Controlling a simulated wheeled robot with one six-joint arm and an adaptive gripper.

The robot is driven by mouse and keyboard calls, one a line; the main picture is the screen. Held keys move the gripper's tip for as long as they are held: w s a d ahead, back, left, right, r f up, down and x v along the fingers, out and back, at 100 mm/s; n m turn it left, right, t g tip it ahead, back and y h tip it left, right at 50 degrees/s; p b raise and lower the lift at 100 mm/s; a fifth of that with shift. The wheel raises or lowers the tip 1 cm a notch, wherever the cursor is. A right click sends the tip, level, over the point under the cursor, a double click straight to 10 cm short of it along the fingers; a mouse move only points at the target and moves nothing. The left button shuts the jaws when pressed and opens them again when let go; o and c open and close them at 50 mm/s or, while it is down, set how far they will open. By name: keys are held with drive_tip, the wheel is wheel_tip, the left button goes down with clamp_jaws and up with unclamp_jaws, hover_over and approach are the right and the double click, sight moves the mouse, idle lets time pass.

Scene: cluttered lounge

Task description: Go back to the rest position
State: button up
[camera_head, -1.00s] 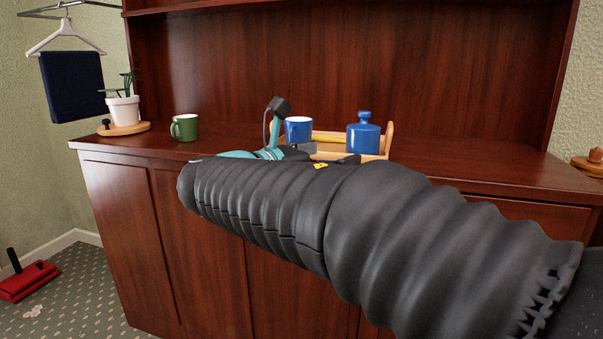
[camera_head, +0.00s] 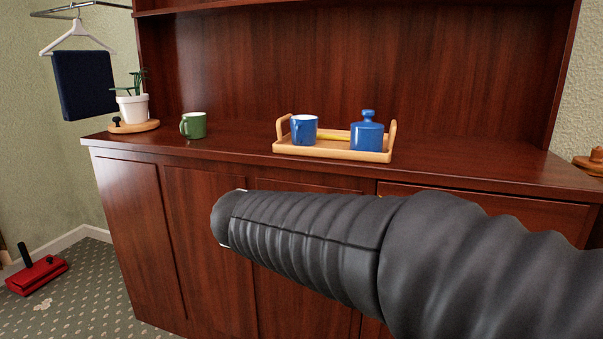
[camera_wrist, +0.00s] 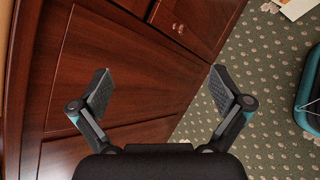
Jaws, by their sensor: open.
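My gripper (camera_wrist: 160,92) shows in the wrist view with its two fingers spread wide and nothing between them. Beyond the fingers are the dark wood cabinet front (camera_wrist: 110,75) and the patterned carpet (camera_wrist: 250,90). In the head view my arm, in its black ribbed sleeve, reaches across the front of the cabinet below the counter edge. The gripper itself is hidden there behind the arm.
On the counter (camera_head: 235,155) stand a wooden tray (camera_head: 335,152) with a blue mug (camera_head: 304,130) and a blue lidded pot (camera_head: 367,136), a green mug (camera_head: 194,125) and a potted plant (camera_head: 132,108). A red object (camera_head: 37,275) lies on the floor at left.

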drive_tip(key=s+d+f+m+g+y, duration=0.2)
drive_tip(key=s+f+m+y, duration=0.1)
drive_tip(key=s+f+m, duration=0.3)
drive_tip(key=s+d+f+m+g+y, duration=0.2)
drive_tip(key=s+d+f+m+y, duration=0.15)
drive_tip(key=s+m, duration=0.35)
drive_tip(key=s+d+m+t+y+p, duration=0.1)
drive_tip(key=s+d+m, duration=0.3)
drive_tip(key=s, duration=0.3)
drive_tip(key=shift+s+d+r+m+t, duration=0.25)
drive_tip(key=shift+d+m+t, duration=0.15)
drive_tip(key=shift+m, duration=0.1)
